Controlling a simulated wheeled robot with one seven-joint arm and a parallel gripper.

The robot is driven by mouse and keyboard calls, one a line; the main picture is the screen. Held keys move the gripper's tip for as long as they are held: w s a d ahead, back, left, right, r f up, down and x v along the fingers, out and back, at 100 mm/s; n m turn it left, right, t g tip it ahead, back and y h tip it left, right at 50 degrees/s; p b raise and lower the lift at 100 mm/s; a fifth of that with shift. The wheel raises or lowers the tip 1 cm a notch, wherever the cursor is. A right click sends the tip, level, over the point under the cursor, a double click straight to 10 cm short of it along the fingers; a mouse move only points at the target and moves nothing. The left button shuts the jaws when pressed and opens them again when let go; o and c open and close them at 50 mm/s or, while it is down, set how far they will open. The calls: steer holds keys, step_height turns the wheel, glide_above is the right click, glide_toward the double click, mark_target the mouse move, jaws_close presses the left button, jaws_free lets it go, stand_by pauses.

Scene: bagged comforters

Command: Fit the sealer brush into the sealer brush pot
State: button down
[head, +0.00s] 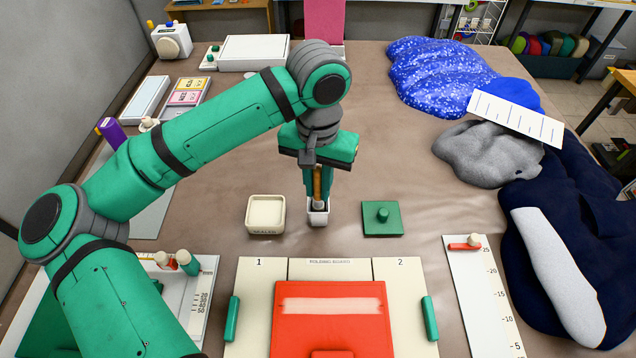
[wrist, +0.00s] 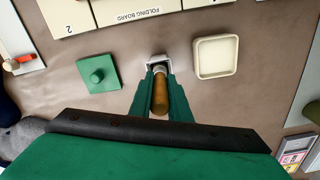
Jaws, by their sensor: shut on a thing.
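My gripper (head: 317,190) is shut on the sealer brush (head: 318,178), gripping its brown wooden handle. The handle also shows between the green fingers in the wrist view (wrist: 160,97). The brush stands about upright, handle up.
A cream square tray (head: 265,232) stands close on the left, and a green knobbed plate (head: 382,229) lies on the right. The folding board (head: 330,268) with a red panel (head: 330,335) is in front. Bagged comforters (head: 440,80) lie at right. The table behind is mostly clear.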

mark_target(318, 169)
steer(key=shift+f, duration=1.15)
stand_by(0.6)
steer(key=c, duration=0.9)
jaws_free()
steer(key=shift+c, duration=0.2)
steer(key=shift+r, duration=3.5)
steer(key=shift+r, duration=0.1)
step_height(318, 169, up, 11)
steer(key=shift+f, duration=0.2)
